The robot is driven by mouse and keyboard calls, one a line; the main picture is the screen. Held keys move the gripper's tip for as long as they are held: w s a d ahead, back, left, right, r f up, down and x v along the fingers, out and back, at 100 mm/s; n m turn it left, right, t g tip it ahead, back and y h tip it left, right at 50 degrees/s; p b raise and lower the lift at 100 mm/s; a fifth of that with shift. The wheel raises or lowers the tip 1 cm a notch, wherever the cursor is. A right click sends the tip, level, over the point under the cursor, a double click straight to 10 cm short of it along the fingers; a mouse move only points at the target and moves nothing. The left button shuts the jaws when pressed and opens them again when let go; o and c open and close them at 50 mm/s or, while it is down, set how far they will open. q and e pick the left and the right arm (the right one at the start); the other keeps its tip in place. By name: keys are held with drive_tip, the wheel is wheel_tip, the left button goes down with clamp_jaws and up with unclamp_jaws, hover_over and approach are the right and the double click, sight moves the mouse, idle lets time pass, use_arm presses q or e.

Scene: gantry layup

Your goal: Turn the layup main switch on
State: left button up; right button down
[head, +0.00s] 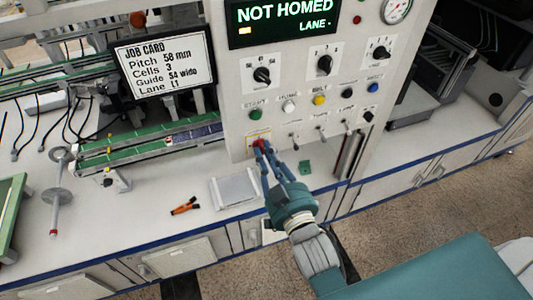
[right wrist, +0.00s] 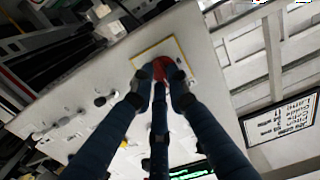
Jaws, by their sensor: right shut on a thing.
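The main switch is a red rotary knob (right wrist: 161,68) on a yellow-bordered plate at the lower left of the white control panel (head: 232,110). The knob's exact angle is hidden by the fingers. The panel display (head: 283,14) reads "NOT HOMED" and "LANE -". My left gripper is not in view.
Buttons, including a green one (head: 256,115) and a yellow one (head: 319,100), sit above the switch. Small toggles and black selector knobs (head: 262,75) are close by. A job card screen (head: 163,62) stands left. An orange-black tool (head: 185,206) and a grey tray (head: 235,189) lie on the bench.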

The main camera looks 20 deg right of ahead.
drive_tip(key=c, duration=1.7)
unclamp_jaws()
drive_tip(key=s, duration=1.2)
drive_tip(key=shift+d, duration=0.2)
